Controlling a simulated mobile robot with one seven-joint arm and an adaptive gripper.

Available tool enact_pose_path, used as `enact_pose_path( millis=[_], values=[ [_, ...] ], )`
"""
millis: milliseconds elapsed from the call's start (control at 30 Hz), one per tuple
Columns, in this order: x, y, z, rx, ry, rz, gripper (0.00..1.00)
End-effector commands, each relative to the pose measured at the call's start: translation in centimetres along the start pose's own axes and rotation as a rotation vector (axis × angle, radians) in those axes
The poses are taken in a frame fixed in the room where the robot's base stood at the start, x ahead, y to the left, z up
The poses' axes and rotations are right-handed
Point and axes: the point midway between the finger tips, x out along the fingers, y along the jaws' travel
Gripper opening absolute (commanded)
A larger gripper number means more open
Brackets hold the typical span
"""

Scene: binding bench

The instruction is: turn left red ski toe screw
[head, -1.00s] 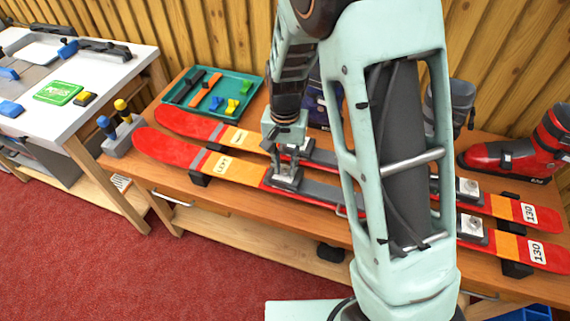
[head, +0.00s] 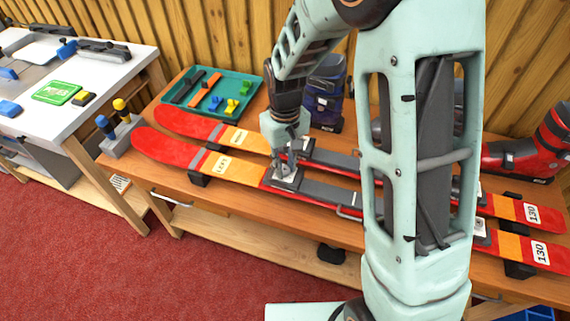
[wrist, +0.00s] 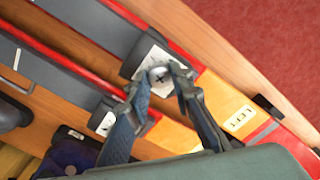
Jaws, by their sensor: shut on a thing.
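The left red ski (head: 172,151) lies along the bench's front, with a yellow patch marked LEFT that also shows in the wrist view (wrist: 240,119). Its toe piece (head: 284,181) is a pale plate on a dark base. In the wrist view, the toe screw (wrist: 160,73) is a round silver head with a cross slot, on the pale plate (wrist: 150,55). My gripper (head: 284,168) points down at this toe piece. Its fingertips (wrist: 158,80) are on either side of the screw head, shut on it. The screw is hidden in the head view.
The second red ski (head: 185,122) lies parallel behind. A green tray (head: 212,92) with coloured parts, a blue boot (head: 325,95) and a red boot (head: 520,158) stand at the back. A holder (head: 120,138) with blue and yellow handles stands at the left end.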

Motion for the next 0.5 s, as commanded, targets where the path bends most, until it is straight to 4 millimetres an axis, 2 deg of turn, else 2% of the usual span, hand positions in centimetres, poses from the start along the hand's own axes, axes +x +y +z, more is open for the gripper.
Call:
enact_pose_path(
  millis=[200, 500],
  values=[
    [-0.07, 0.05, -0.01, -0.154, 0.001, 0.0, 0.0],
    [-0.06, 0.05, -0.02, -0.276, 0.001, 0.0, 0.0]
  ],
)
